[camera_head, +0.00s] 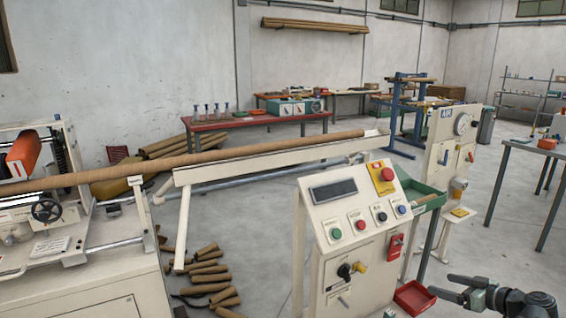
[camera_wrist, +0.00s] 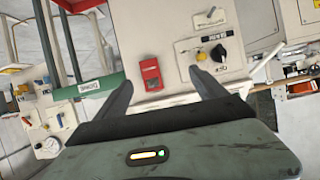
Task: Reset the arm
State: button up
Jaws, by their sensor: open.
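My gripper (camera_head: 444,286) is at the lower right of the head view, pointing left toward the front of the control console (camera_head: 358,235). Its two dark fingers also show in the wrist view (camera_wrist: 161,79), spread apart with nothing between them. Beyond them in the wrist view is the console's face, with a red switch box (camera_wrist: 150,74) between the fingertips and a black rotary knob (camera_wrist: 219,53) to the right. The gripper looks apart from the console, but the exact gap cannot be told. My arm is partly cut off by the picture's lower edge.
A red tray (camera_head: 414,297) sits low beside the console, close to the gripper. A green tray (camera_head: 424,198) and a second white panel (camera_head: 451,150) stand behind. A long brown tube (camera_head: 230,156) lies across the winder. Open floor (camera_head: 490,235) lies to the right.

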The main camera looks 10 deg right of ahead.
jog(key=w+a+f+g+y, duration=0.1)
jog(key=w+a+f+g, duration=0.15)
jog(key=a, duration=0.45)
jog(key=w+a+f+g, duration=0.2)
jog(key=w+a+f, duration=0.15)
jog(key=a, duration=0.45)
jog(key=w+a+f+g+y, duration=0.1)
jog(key=w+a+f+g, duration=0.25)
jog(key=a, duration=0.35)
jog(key=s+a+f+m+g+h, duration=0.1)
jog(key=a+f+g+h, duration=0.2)
jog(key=a, duration=0.9)
jog(key=s+a+f+m+g+h, duration=0.1)
jog(key=a+f+g+h, duration=0.1)
jog(key=a, duration=1.1)
notch_tip(320, 180, up, 17)
jog(key=p, duration=1.7)
jog(key=shift+m, duration=0.3)
jog(key=shift+w, duration=0.1)
